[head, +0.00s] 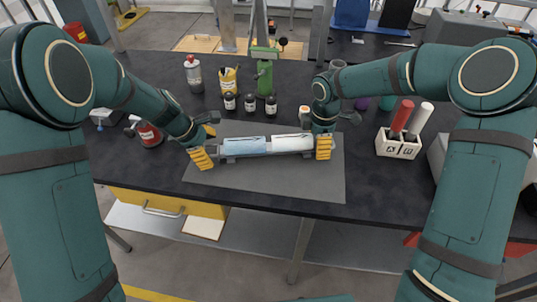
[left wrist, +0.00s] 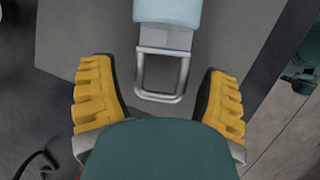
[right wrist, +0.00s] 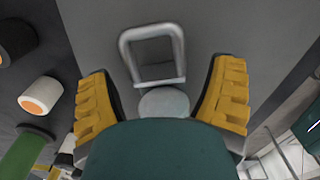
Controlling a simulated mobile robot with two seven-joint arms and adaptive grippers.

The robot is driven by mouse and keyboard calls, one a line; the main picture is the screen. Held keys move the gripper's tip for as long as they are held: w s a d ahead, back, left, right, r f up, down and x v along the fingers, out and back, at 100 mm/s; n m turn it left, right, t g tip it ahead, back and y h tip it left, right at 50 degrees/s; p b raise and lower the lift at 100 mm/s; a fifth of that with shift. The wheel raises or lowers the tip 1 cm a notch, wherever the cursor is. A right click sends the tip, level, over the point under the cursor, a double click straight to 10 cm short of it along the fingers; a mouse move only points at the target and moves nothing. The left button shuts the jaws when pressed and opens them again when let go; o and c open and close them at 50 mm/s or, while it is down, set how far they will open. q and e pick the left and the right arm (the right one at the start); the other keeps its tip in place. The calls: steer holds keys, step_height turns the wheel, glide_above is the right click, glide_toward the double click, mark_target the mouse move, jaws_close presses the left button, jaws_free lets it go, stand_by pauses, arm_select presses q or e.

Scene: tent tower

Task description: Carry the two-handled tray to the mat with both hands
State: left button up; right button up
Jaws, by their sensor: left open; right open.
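The tray (head: 268,154) is long and narrow, with a pale blue roll (head: 244,146) and a white roll (head: 293,143) on it. It appears to lie on the grey mat (head: 262,185), within the mat's edges. My left gripper (head: 203,157) is open at the tray's left end; in the left wrist view the metal loop handle (left wrist: 162,75) lies between the parted yellow fingers. My right gripper (head: 323,147) is open at the right end; in the right wrist view the other loop handle (right wrist: 152,55) lies just beyond and between the fingertips. Neither finger pair visibly touches a handle.
A white holder (head: 398,146) with red and white tubes stands at right. A red-labelled can (head: 148,133) is at left. The mat's front is clear.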

steer(key=shift+r, duration=0.55)
arm_select(q)
steer(key=v, duration=1.1)
steer(key=shift+r, duration=0.4)
arm_select(e)
step_height(320, 180, up, 11)
arm_select(q)
steer(key=shift+s+a, duration=0.1)
steer(key=shift+s, duration=0.05)
